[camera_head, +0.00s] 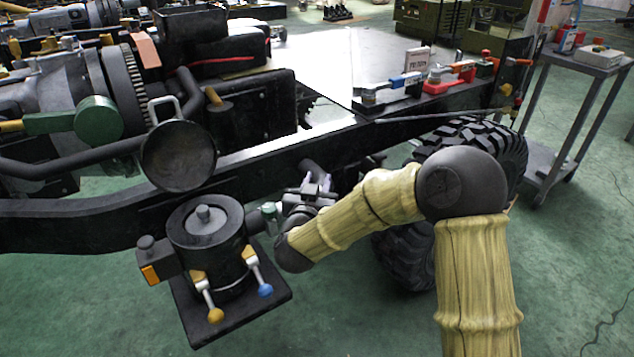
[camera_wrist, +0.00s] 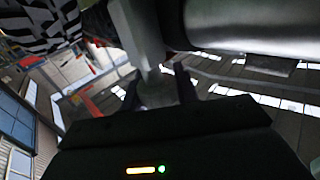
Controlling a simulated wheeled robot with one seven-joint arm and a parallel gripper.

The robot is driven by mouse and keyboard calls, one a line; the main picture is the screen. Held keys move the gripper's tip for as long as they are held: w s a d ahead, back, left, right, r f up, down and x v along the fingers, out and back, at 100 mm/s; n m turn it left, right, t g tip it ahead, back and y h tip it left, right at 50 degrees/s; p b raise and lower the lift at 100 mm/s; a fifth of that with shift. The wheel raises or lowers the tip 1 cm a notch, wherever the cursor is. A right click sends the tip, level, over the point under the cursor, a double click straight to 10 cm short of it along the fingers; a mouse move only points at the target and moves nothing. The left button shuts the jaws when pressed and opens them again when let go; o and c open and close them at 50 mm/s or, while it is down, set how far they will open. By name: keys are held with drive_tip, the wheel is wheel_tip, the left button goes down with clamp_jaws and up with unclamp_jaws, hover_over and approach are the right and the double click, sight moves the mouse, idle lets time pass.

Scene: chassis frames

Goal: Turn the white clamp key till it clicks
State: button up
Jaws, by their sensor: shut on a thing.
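My gripper (camera_head: 314,186) is beneath the long black chassis rail, left of the big tyre, with its fingers pointing up. In the wrist view my gripper (camera_wrist: 158,86) has its two dark fingers closed on the lower end of a pale grey-white bar, which looks like the white clamp key (camera_wrist: 140,35). The bar runs up from the fingers toward the top of that view. In the head view only a small pale part shows at the fingers, and the rail and gripper hide the rest. I cannot tell how far the key is turned.
The black chassis rail (camera_head: 285,150) runs just above my gripper. A black canister (camera_head: 205,240) with orange-ended and blue-ended levers stands close on the left. The tyre (camera_head: 480,140) is on the right. A grey trolley (camera_head: 575,110) stands farther right. Green floor is open in front.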

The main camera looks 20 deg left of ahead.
idle(0.3)
drive_tip(key=o, duration=1)
drive_tip(key=shift+c, duration=0.2)
drive_tip(key=shift+s, duration=0.1)
drive_tip(key=s+d+p, duration=0.1)
drive_tip(key=s+p, duration=0.2)
drive_tip(key=s, duration=1.4)
drive_tip(key=shift+s+d, duration=0.15)
drive_tip(key=shift+d, duration=0.05)
